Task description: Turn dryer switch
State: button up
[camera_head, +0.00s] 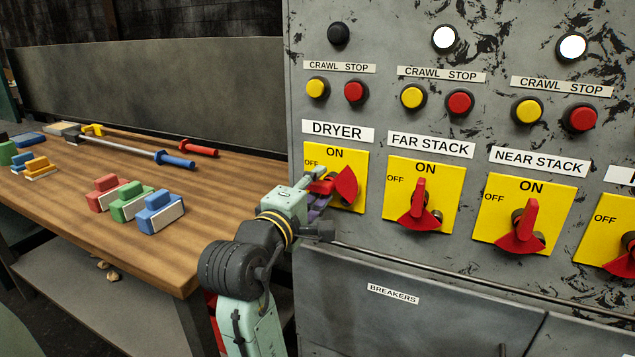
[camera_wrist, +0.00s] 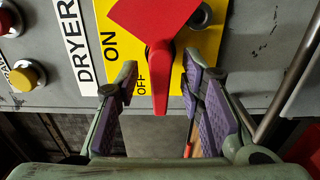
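The dryer switch (camera_head: 346,184) is a red rotary handle on a yellow plate (camera_head: 357,152) below the DRYER label (camera_head: 338,132). Its narrow end points left, toward OFF, and its wide end is at the right. In the wrist view the red handle (camera_wrist: 158,58) points down, its narrow tip between my fingers. My gripper (camera_wrist: 160,100) is open, with a purple-padded finger on each side of the tip and gaps on both sides. In the head view my gripper (camera_head: 320,190) is at the left of the switch and partly covers its plate.
The FAR STACK switch (camera_head: 419,205) and NEAR STACK switch (camera_head: 525,225) are at the right, handles up toward ON. The dryer lamp (camera_head: 339,33) is dark; the neighbouring lamps are white. Yellow and red buttons sit above. A wooden bench (camera_head: 150,238) with coloured blocks stands at the left.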

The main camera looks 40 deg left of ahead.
jog(key=shift+w+a, duration=0.15)
jog(key=shift+w, duration=0.25)
jog(key=shift+c, duration=0.2)
grip_shut()
